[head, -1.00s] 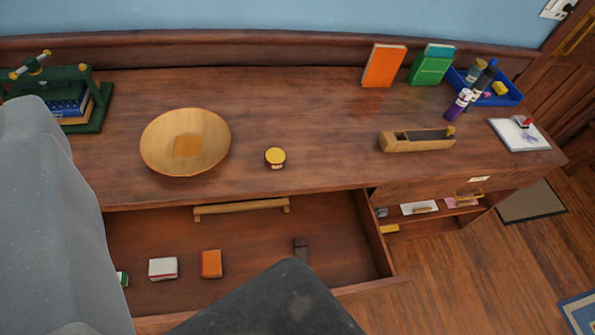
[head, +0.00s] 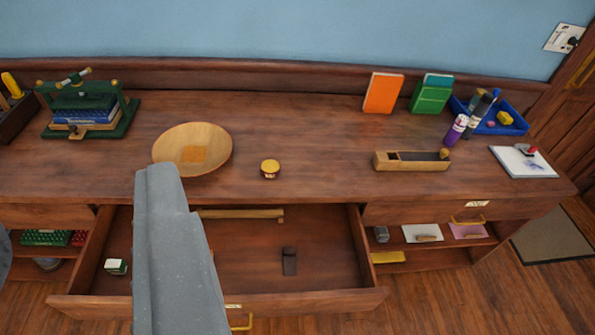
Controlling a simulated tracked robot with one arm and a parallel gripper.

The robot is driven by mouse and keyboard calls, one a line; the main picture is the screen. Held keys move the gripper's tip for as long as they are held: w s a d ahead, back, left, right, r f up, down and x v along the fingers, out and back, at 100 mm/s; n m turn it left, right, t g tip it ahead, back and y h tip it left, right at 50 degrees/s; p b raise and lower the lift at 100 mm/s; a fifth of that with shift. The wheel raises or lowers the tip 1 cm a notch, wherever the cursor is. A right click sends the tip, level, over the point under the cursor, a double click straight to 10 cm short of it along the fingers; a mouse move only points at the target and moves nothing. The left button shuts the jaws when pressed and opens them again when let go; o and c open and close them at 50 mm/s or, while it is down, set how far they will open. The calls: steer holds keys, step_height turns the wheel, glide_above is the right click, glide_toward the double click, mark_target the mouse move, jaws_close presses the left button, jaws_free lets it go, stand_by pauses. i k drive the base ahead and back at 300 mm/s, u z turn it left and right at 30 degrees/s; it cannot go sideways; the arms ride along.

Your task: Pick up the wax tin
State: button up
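The wax tin appears to be the small round tin with a yellow lid (head: 270,169). It stands upright on the wooden desk top (head: 320,135), right of a shallow wooden bowl (head: 218,150), with clear wood around it. A grey part of my own arm rises from the bottom of the head view, over the open drawer and up to the bowl's front edge. It is apart from the tin in the picture. I see no gripper fingertips.
An open drawer (head: 330,298) juts out below, with a dark block (head: 289,261) and a small green-and-white box (head: 116,266) inside. A wooden plane (head: 412,161), books, bottles and a blue tray (head: 511,126) stand right. A green press (head: 87,112) stands back left.

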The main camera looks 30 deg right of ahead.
mark_target(270, 169)
steer(key=z, duration=0.15)
steer(key=i, duration=1)
steer(key=u, duration=0.05)
